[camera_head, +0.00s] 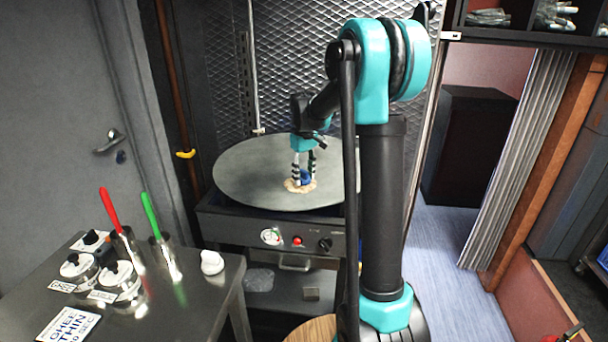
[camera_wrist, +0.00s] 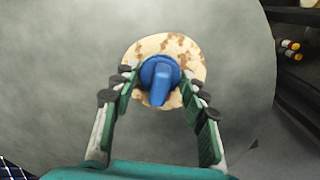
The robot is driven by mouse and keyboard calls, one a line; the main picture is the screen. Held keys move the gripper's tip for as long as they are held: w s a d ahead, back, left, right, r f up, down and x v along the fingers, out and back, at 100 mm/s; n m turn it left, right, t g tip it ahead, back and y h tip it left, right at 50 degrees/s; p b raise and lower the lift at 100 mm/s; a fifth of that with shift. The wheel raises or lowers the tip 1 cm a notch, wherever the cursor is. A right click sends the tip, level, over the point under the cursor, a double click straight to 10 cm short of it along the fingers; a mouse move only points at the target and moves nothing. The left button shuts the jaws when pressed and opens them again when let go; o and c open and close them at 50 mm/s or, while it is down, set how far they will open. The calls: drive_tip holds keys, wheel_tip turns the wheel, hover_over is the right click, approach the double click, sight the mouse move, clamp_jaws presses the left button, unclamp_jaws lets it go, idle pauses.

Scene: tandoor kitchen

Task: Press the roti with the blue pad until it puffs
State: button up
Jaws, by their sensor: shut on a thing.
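The roti (camera_head: 291,185) lies on the round grey griddle (camera_head: 250,170), toward its front right. In the wrist view the roti (camera_wrist: 190,52) is pale with brown patches and looks flat. The blue pad (camera_head: 305,175) is over the middle of the roti, and its blue handle (camera_wrist: 160,85) points toward my gripper. My gripper (camera_head: 303,170) is shut on the blue pad, with a finger on each side, as the wrist view (camera_wrist: 160,82) shows. The pad appears to rest on the roti; its underside is hidden. The part of the roti under the pad is hidden.
A steel table (camera_head: 200,310) stands at the front left with lidded pots (camera_head: 118,280), a red-handled tool (camera_head: 110,208) and a green-handled tool (camera_head: 150,215) in holders. The griddle's stand has knobs (camera_head: 325,244) in front. A mesh wall (camera_head: 290,60) rises behind the griddle.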

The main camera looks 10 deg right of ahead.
drive_tip(key=shift+f, duration=0.4)
idle(1.1)
drive_tip(key=shift+r, duration=3.55)
